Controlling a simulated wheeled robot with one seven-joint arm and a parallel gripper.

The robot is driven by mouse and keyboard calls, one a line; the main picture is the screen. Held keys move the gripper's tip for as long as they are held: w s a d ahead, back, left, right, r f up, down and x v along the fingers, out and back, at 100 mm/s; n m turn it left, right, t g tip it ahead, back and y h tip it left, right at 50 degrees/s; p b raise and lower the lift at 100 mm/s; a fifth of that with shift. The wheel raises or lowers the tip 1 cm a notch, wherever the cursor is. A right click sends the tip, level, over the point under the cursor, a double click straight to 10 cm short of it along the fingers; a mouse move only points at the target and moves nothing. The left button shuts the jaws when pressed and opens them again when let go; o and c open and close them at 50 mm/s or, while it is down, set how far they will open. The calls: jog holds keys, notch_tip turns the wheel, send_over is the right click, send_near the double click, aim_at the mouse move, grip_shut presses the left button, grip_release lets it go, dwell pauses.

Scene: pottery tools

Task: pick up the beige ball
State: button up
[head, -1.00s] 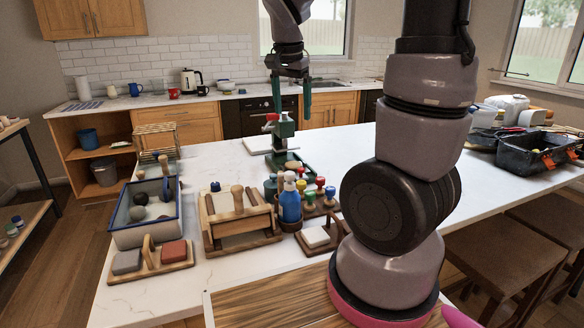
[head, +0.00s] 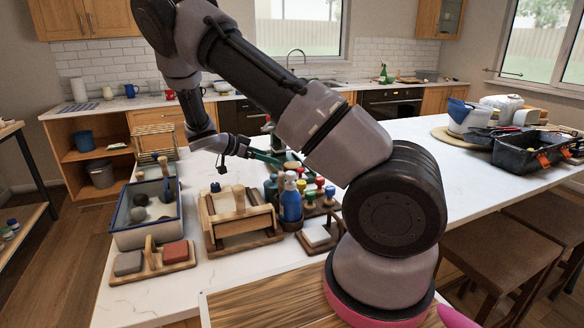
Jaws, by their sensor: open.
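A blue-rimmed tray (head: 122,238) stands at the left of the white counter with several small round balls in it. One ball (head: 140,199) lies near the middle, another ball (head: 137,214) just in front of it, and a darker one (head: 166,195) to the right. They look greyish in this light, and I cannot tell which is the beige ball. My gripper (head: 236,155) is open, its fingers spread wide. It shows right of and beyond the tray, apart from the balls, and appears empty.
A wooden stand (head: 240,240) and a blue bottle (head: 290,200) with several coloured-top tools stand right of the tray. A wooden caddy (head: 152,264) holds grey and red blocks in front. A dark toolbox (head: 520,150) sits far right. The counter's right-centre is mostly clear.

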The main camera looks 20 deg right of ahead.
aim_at(292, 164)
jog(key=x, duration=1)
jog(key=shift+w+d+f, duration=0.1)
jog(key=shift+w+d, duration=0.05)
jog(key=c, duration=1.3)
jog(key=shift+c, duration=0.2)
